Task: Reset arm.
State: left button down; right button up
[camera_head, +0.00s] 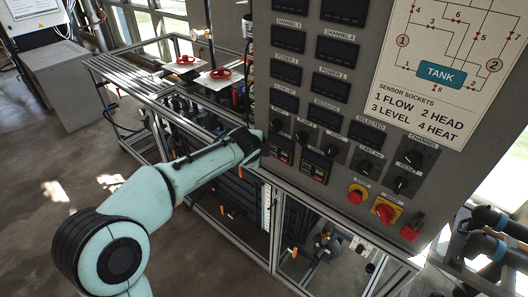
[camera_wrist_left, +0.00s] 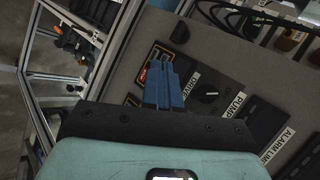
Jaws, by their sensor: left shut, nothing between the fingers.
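My left arm (camera_head: 165,190) reaches in from the left in the head view, its wrist close to the lower left edge of the grey control panel. My left gripper (camera_wrist_left: 161,68) shows in the left wrist view. Its two blue fingers are shut together with nothing between them, in front of the panel face (camera_wrist_left: 215,62) beside a small red-lit controller and a black knob (camera_wrist_left: 206,92) by the PUMP label. I cannot tell whether the fingertips touch the panel. In the head view the wrist hides the fingers. My right gripper is not in view.
The control panel (camera_head: 345,115) carries displays, several knobs, a red emergency button (camera_head: 385,211) and a tank diagram (camera_head: 445,70). A metal frame bench (camera_head: 130,68) with red valve handwheels (camera_head: 220,73) stands behind my arm. Open floor (camera_head: 45,180) lies at the left.

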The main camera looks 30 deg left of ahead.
pick_arm(q)
jog(key=s+r, duration=0.3)
jog(key=s+d+f+n+g+h, duration=0.15)
jog(key=d+f, duration=0.25)
jog(key=f, duration=0.6)
jog(key=s+d+f+n+g+h, duration=0.15)
jog(key=d+f, duration=0.25)
jog(key=f, duration=0.6)
jog(key=d+f+n+g+h, duration=0.2)
jog(key=d+f, duration=0.2)
jog(key=f, duration=0.6)
jog(key=s+d+f+n+g+h, duration=0.1)
jog(key=s+d+f+n, duration=0.2)
jog(key=s+f, duration=0.35)
jog(key=s+d+f+n+g, duration=0.1)
jog(key=s+d+f+n, duration=0.15)
jog(key=s+f, duration=0.45)
jog(key=s+d+f+n+g, duration=0.1)
jog(key=s+d+f+n, duration=0.1)
jog(key=s, duration=0.5)
jog(key=s+d+f+n+g+h, duration=0.1)
jog(key=s+d+f+n, duration=0.1)
jog(key=s+f+n, duration=0.3)
jog(key=shift+s+f+g, duration=0.3)
jog(key=shift+s+f, duration=0.25)
jog(key=shift+s, duration=0.65)
jog(key=c, duration=1.8)
grip_release()
